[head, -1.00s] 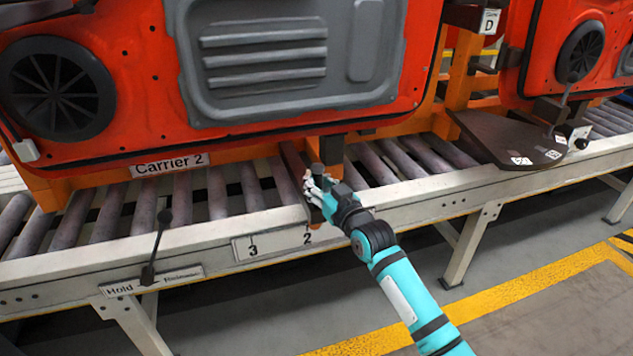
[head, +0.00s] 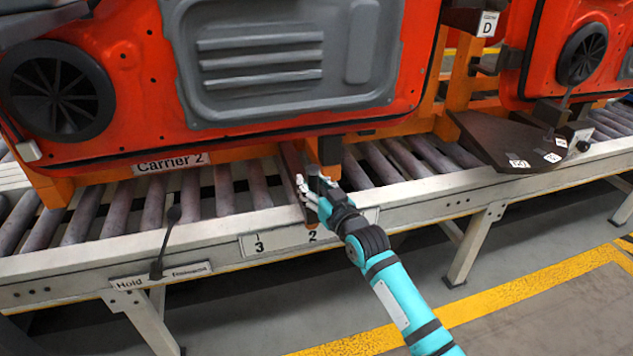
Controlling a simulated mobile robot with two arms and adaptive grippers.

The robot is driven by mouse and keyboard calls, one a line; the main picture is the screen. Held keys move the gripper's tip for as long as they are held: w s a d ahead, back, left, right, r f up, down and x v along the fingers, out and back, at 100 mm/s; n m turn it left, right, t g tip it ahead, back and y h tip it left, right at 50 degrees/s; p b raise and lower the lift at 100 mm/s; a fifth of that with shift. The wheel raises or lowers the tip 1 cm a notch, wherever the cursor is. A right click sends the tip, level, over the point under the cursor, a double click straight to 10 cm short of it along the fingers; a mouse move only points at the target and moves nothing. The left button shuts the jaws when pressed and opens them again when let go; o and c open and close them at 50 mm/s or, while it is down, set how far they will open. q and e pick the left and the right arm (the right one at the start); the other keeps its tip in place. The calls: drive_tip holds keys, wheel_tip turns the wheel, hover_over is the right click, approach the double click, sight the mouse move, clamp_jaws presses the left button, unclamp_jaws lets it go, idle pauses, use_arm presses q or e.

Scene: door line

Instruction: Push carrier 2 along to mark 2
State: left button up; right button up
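Carrier 2 is an orange frame with a label (head: 172,162) on its lower beam, standing on the roller conveyor (head: 216,196). It bears a large red door panel (head: 250,125). Mark 2 (head: 312,236) is on a white plate on the conveyor's front rail, to the right of mark 3 (head: 259,246). My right gripper (head: 312,190) is low at the front rail, just above mark 2, by a dark upright part below the carrier. Its white fingers are partly hidden, so I cannot tell whether they grip that part. My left gripper is not in view.
A lever (head: 164,240) with a Hold label stands on the front rail at the left. A dark shelf (head: 510,145) with small labels sticks out at the right, near another red door (head: 530,70). The floor in front, with a yellow line (head: 545,290), is clear.

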drive_tip(key=shift+o, duration=0.5)
drive_tip(key=shift+w+d, duration=0.15)
drive_tip(key=shift+d, duration=0.1)
drive_tip(key=v, duration=1.2)
drive_tip(key=shift+a, duration=0.1)
